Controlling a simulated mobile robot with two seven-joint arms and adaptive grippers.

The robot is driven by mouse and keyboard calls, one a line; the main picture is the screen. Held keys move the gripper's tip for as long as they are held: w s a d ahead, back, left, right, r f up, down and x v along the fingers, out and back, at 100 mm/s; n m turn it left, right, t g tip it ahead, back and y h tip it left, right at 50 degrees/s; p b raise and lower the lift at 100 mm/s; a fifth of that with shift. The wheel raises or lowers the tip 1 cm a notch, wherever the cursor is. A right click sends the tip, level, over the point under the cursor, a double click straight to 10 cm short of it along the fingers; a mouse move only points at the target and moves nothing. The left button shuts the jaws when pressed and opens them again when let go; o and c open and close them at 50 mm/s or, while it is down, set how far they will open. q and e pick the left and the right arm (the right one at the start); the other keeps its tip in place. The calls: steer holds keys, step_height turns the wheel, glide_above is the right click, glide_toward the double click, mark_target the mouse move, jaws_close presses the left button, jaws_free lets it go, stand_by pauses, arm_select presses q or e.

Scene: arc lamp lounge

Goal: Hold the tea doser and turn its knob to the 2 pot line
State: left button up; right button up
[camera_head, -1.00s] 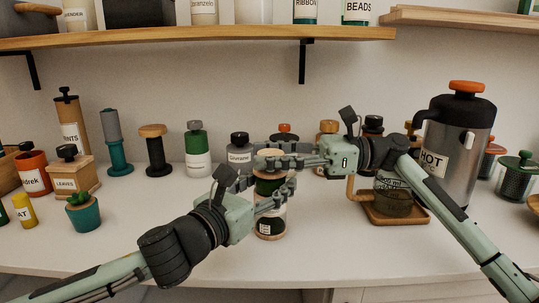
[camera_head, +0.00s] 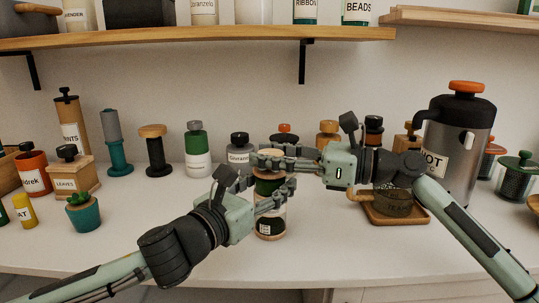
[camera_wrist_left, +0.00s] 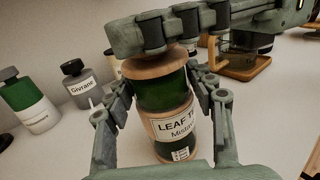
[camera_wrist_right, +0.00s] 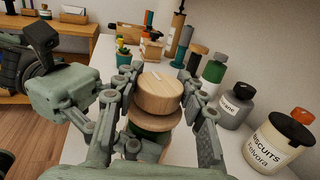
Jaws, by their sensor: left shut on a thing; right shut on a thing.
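The tea doser (camera_head: 270,218) stands upright on the white counter; it has a green and wooden body and a "LEAF T…" label (camera_wrist_left: 176,127) in the left wrist view. My left gripper (camera_head: 277,194) is shut on its body, one finger on each side. The round wooden knob (camera_wrist_right: 158,93) on top carries a white mark (camera_wrist_right: 157,76). My right gripper (camera_head: 266,161) is shut on this knob from the right, fingers on both sides. In the left wrist view, the right fingers hide most of the knob. I cannot make out a 2 pot line.
A grey Givrane jar (camera_head: 239,147) stands close behind the doser. A wooden tray (camera_head: 405,218) with a glass vessel and a large hot-water pot (camera_head: 461,137) stand right. A shelf (camera_head: 200,39) hangs above. The counter front left of the doser is fairly clear.

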steer(key=shift+f+m+t+h, duration=0.15)
steer(key=shift+m+t+h, duration=0.45)
steer(key=shift+t, duration=0.4)
steer(key=shift+s+a+m+t+h, duration=0.1)
steer(key=shift+a+m+t+h, duration=0.05)
steer(key=shift+m+t, duration=0.3)
steer(key=shift+s+a+m+t+h, duration=0.15)
steer(key=shift+m+t, duration=0.1)
steer(key=shift+t, duration=0.3)
steer(key=shift+s+a+r+m+t, duration=0.2)
steer(key=shift+a+r+m+t, duration=0.3)
steer(key=shift+a+r+t, duration=0.15)
steer(key=shift+w+d+m+t+h, duration=0.15)
steer(key=shift+d+m+t+h, duration=0.15)
steer(key=shift+d+t+h, duration=0.25)
steer(key=shift+a+r, duration=0.1)
steer(key=shift+a, duration=0.1)
steer(key=o, duration=1.2)
steer(key=shift+d, duration=0.1)
steer(key=shift+f, duration=0.2)
steer(key=shift+d, duration=0.1)
